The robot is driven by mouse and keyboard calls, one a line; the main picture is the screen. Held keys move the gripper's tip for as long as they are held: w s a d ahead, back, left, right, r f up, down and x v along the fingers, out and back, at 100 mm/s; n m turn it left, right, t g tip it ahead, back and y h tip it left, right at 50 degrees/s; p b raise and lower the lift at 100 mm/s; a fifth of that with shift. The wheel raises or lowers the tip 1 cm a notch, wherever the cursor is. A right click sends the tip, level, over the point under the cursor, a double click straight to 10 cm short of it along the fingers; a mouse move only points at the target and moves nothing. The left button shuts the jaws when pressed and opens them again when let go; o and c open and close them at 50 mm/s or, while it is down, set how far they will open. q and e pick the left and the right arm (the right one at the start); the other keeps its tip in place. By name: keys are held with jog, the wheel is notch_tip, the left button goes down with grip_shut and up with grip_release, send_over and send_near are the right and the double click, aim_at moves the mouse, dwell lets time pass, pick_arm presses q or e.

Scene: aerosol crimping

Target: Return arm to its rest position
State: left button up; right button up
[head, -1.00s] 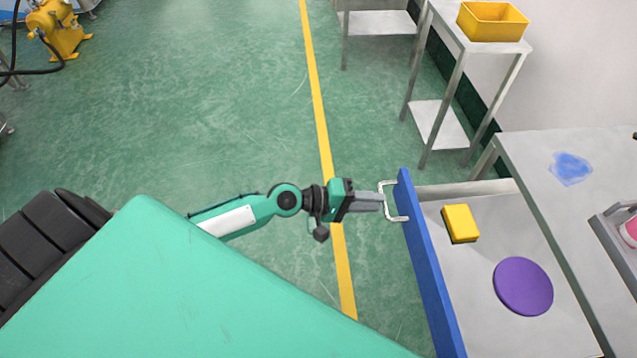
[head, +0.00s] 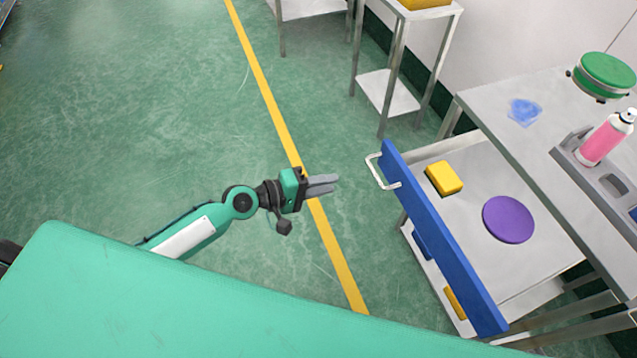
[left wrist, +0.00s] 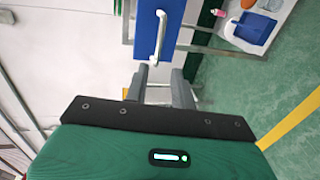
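My left arm comes in from the left in the head view. Its gripper (head: 322,184) is open and empty, with clear air between it and the metal handle (head: 377,172) of the open drawer. In the left wrist view the two grey fingers (left wrist: 162,92) stand apart with nothing between them, and the handle (left wrist: 160,34) is beyond their tips. The drawer's blue front (head: 440,240) faces the gripper. Inside the drawer lie a yellow block (head: 444,178) and a purple disc (head: 508,219). My right gripper is not in view.
The grey worktable (head: 480,105) holds a blue patch (head: 523,111), a pink spray can (head: 603,140) in a grey holder, and a round green-topped item (head: 606,75). A metal stand (head: 385,92) is at the back. Green floor left of the yellow line (head: 268,95) is free.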

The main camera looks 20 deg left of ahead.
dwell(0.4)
